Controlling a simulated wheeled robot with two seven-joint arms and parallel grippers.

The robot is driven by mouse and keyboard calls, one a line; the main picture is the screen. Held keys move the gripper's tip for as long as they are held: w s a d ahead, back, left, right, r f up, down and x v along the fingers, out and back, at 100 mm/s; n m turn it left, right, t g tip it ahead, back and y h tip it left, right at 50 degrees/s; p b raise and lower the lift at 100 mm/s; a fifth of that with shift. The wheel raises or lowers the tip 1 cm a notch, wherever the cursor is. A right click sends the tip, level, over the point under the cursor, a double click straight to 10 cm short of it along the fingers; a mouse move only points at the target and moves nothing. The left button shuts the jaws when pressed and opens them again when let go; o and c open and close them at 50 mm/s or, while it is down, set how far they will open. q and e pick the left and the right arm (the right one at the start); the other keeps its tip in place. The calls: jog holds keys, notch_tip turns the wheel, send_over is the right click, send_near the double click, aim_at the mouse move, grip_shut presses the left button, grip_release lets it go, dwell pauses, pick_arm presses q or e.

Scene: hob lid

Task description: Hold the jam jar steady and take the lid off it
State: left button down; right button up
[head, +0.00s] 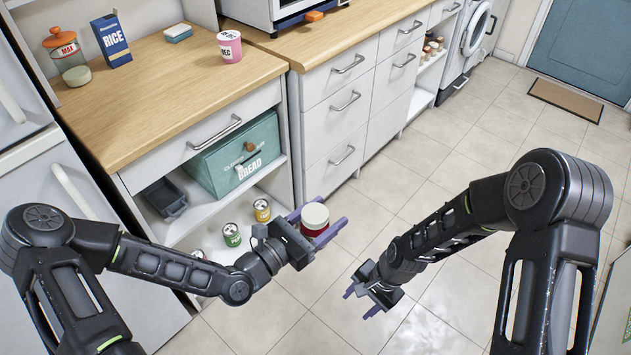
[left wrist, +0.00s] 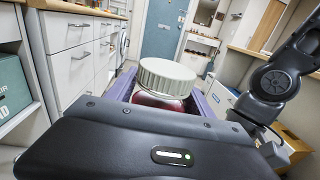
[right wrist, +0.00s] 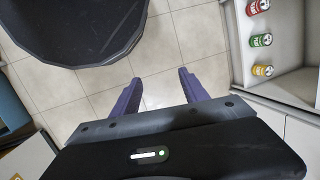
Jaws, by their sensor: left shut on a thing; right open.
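The jam jar (head: 314,228) is red with a cream lid (head: 315,214) on top. My left gripper (head: 318,224) is shut around the jar's body and holds it in the air over the floor, roughly upright. In the left wrist view the ribbed lid (left wrist: 168,74) sits above the purple fingers, and a little of the red jar (left wrist: 160,103) shows below it. My right gripper (head: 362,301) is open and empty, lower and to the right of the jar. Its two fingers (right wrist: 156,92) are apart over the tiles in the right wrist view.
A wooden counter (head: 150,115) at the left carries a rice box (head: 111,40), a glass jar (head: 67,52) and a pink tub (head: 230,46). A bread bin (head: 235,158) and several cans (head: 262,210) stand on shelves below. The tiled floor (head: 420,165) is open between the arms.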

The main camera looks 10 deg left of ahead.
jog(key=o, duration=0.3)
jog(key=w+a+r+m, duration=0.1)
jog(key=w+r, duration=0.2)
jog(key=w+r+m+h, duration=0.1)
jog(key=w+r+m, duration=0.1)
jog(key=r, duration=0.2)
jog(key=w+a+r+m, duration=0.1)
jog(key=w+r+m, duration=0.1)
jog(key=w+r, duration=0.1)
jog(key=shift+w+a+r, duration=0.3)
jog(key=shift+w+r, duration=0.05)
jog(key=shift+r, duration=0.05)
notch_tip(320, 180, up, 23)
jog(key=m+h, duration=0.2)
jog(key=m, duration=0.6)
send_over(315, 213)
jog(key=shift+f, duration=0.1)
jog(key=shift+f, duration=0.1)
jog(key=shift+f, duration=4)
jog(key=shift+c, duration=0.5)
